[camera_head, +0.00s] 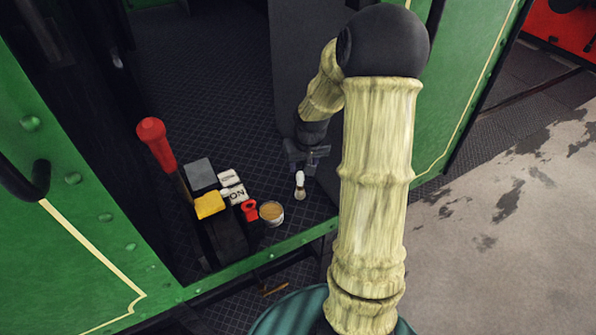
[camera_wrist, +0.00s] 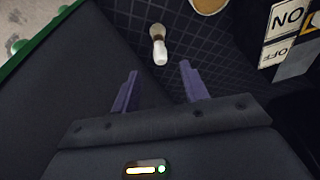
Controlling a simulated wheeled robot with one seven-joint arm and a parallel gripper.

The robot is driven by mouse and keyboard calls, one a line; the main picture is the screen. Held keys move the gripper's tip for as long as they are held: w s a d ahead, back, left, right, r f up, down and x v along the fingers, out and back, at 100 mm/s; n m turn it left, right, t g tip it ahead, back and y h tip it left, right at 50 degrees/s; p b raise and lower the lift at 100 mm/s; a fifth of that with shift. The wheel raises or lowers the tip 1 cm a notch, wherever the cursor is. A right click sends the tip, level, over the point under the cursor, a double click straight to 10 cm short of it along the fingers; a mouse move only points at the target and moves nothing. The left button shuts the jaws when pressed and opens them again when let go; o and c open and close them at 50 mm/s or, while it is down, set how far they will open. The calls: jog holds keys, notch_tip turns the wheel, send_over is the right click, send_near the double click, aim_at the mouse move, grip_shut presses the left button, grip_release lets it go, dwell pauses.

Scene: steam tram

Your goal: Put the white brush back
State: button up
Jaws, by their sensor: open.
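The white brush (camera_head: 300,184) has a white handle and a darker, brownish head. It is on the dark tiled tram floor, next to a round tan-topped tin (camera_head: 271,212). In the wrist view the brush (camera_wrist: 159,46) lies beyond my fingertips, with its white handle end toward me. My gripper (camera_head: 308,158) is just behind the brush in the head view. In the wrist view my gripper (camera_wrist: 158,80) has its two purple fingers apart, with nothing between them. The brush's resting place cannot be told from these frames.
Left of the tin are a red object (camera_head: 250,209), ON/OFF plates (camera_head: 236,193), a yellow block (camera_head: 209,205), a grey block (camera_head: 200,173) and a red-handled lever (camera_head: 153,140). A green sill (camera_head: 255,262) runs in front. A dark panel stands close to the gripper.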

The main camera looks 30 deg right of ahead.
jog(key=s+a+r+n, duration=0.1)
jog(key=s+a+r, duration=0.2)
jog(key=s+a, duration=0.4)
jog(key=s+a+r+n, duration=0.1)
jog(key=s+a+r, duration=0.1)
jog(key=s+a, duration=0.5)
jog(key=shift+s+a+r+y, duration=0.3)
jog(key=shift+s+a+r, duration=0.1)
jog(key=shift+s, duration=0.25)
jog(key=shift+c, duration=0.9)
jog(key=shift+d, duration=0.1)
jog(key=shift+w, duration=0.1)
